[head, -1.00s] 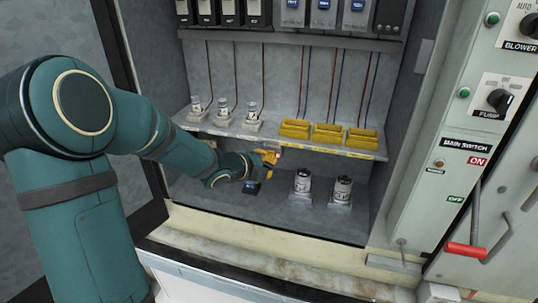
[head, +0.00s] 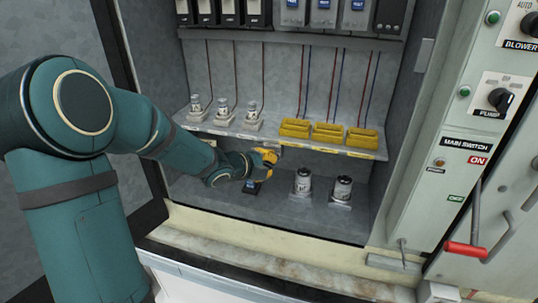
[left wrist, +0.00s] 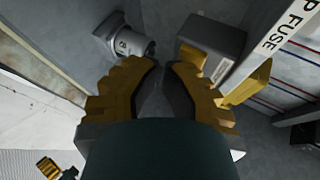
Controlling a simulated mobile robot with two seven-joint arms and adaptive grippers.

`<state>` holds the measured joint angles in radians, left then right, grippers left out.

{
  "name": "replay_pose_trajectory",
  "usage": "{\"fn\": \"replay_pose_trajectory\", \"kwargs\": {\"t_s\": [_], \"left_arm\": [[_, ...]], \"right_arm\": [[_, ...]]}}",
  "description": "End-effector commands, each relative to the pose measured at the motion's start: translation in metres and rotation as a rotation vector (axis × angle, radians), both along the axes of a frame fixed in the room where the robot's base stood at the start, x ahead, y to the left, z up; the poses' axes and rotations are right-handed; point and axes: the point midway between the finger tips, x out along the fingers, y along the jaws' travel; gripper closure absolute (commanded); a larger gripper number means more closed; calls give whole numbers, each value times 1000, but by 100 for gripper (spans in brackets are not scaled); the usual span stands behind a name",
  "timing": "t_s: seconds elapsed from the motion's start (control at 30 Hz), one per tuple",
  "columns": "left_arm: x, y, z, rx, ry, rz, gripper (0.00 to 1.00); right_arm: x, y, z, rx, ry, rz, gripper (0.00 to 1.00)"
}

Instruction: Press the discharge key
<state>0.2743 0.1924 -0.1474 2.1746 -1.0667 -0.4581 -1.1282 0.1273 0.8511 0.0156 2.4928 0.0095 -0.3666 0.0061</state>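My left gripper (head: 268,158) reaches into the open cabinet, its yellow fingers below the shelf's front edge. In the left wrist view its fingers (left wrist: 163,68) stand apart with a narrow gap and nothing held between them. A small dark device with a blue screen (head: 250,187) sits on the cabinet floor just below the gripper. A grey box (left wrist: 210,48) with a pale face lies beyond the right finger in the left wrist view. I cannot tell which part is the discharge key. My right gripper (left wrist: 48,168) shows small at the bottom left of the left wrist view.
Two capacitors (head: 302,183) (head: 341,190) stand on the cabinet floor to the right. The shelf (head: 300,145) above carries yellow fuse holders (head: 327,133) and glass-topped parts (head: 223,112). A switch panel (head: 465,150) with a red lever (head: 467,249) is at the right.

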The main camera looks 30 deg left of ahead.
Motion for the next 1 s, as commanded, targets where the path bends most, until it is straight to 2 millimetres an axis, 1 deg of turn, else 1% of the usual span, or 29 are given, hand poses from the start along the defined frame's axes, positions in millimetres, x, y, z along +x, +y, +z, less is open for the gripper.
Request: {"fn": "replay_pose_trajectory", "kwargs": {"t_s": [0.2, 0.57, 0.67, 1.0], "left_arm": [[-10, -2, -1, 0, 0, 0, 100], [-13, -3, 0, 0, 0, 0, 100], [-19, -4, -1, 0, -1, 0, 100], [-49, -12, 0, 0, -1, 1, 100]], "right_arm": [[0, 0, -6, 0, 0, 0, 53], [0, 0, -6, 0, 0, 0, 53], [0, 0, -9, 0, 0, 0, 53], [0, 0, -18, 0, 0, 0, 53]]}}
